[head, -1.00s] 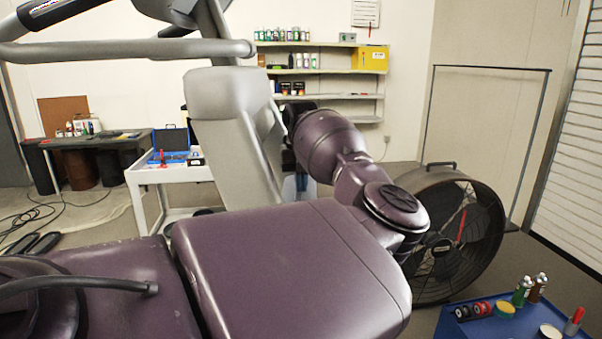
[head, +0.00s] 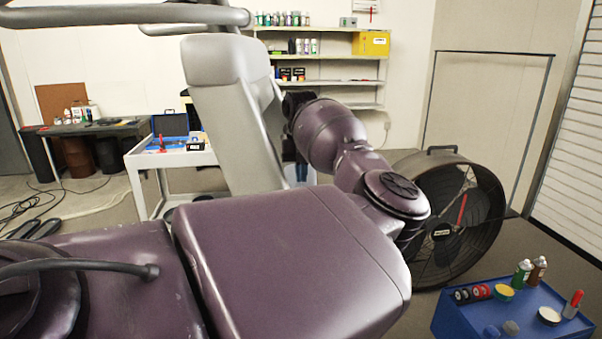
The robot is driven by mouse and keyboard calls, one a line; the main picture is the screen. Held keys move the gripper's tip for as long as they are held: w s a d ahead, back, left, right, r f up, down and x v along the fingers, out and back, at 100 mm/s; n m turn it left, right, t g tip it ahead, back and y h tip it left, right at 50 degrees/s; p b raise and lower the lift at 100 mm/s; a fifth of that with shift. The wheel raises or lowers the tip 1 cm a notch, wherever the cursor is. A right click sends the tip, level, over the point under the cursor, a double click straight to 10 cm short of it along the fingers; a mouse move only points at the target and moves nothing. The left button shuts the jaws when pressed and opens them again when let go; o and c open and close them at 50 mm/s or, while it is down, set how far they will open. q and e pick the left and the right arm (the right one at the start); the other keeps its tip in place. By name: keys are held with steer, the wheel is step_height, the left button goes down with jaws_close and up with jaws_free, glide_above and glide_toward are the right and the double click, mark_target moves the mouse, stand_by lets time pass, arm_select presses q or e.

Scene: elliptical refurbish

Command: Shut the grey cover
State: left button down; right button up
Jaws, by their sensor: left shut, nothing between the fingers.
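A grey exercise machine stands ahead at upper left, with a rounded grey housing (head: 226,60) on top of its slanted grey column (head: 240,140). I cannot tell for certain which of its grey panels is the cover, or how far open it stands. My purple left arm crosses the foreground and bends back toward the column. My left gripper (head: 292,160) is shut and empty, a small dark shape at the column's right edge, partly hidden by the column and my arm. Whether it touches the machine cannot be seen. My right gripper is not in view.
Grey handlebars (head: 120,16) cross the upper left. A white cart (head: 145,160) with a blue case (head: 171,124) stands behind the machine. A large drum fan (head: 455,215) stands at right, and a blue cart (head: 465,320) with cans is at lower right.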

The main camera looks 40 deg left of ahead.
arm_select(q)
steer(key=shift+d+f, duration=0.1)
steer(key=shift+f, duration=0.4)
steer(key=shift+r, duration=0.5)
step_height(320, 180, up, 6)
steer(key=shift+s+r+p, duration=0.1)
steer(key=shift+r+p, duration=0.15)
steer(key=shift+p, duration=0.2)
step_height(320, 180, up, 7)
steer(key=shift+r+b, duration=0.2)
steer(key=shift+b, duration=0.25)
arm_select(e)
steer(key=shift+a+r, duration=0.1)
